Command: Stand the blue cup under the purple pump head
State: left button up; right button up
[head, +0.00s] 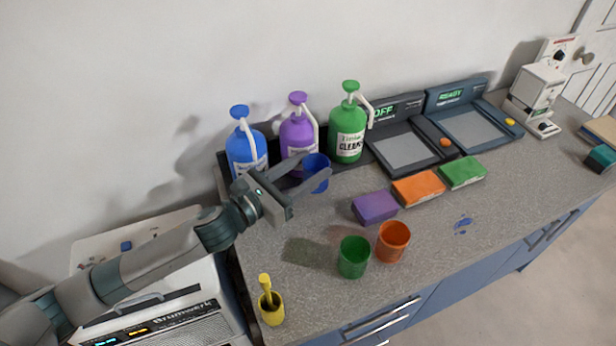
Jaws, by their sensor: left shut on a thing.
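My left gripper (304,184) is shut on the blue cup (317,170). It holds the cup upright in front of the purple pump bottle (298,135), and the cup hides the bottle's lower right part. The purple pump head (298,98) has a white spout pointing down to the right, above the cup. I cannot tell whether the cup touches the tray or is exactly below the spout. The blue pump bottle (245,150) stands to the left and the green pump bottle (347,132) to the right. My right gripper is not in view.
A green cup (353,257) and an orange cup (392,242) stand on the counter (440,255). Purple (374,207), orange (418,187) and green sponges (462,172) lie behind them. A yellow cup with a brush (271,308) stands at the front left edge.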

pick_arm(q)
notch_tip(320, 180, down, 2)
jog(key=shift+f, duration=0.1)
jog(key=shift+f+p, duration=0.35)
jog(key=shift+f, duration=0.25)
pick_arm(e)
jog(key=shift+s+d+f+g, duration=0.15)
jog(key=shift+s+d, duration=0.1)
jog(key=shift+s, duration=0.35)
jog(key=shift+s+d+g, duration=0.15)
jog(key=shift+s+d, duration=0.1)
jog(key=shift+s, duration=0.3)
pick_arm(q)
jog(key=shift+f, duration=0.2)
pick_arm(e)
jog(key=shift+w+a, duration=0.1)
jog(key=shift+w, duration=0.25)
pick_arm(q)
jog(key=o, duration=0.9)
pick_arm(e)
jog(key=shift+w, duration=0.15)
pick_arm(q)
jog(key=shift+r, duration=0.15)
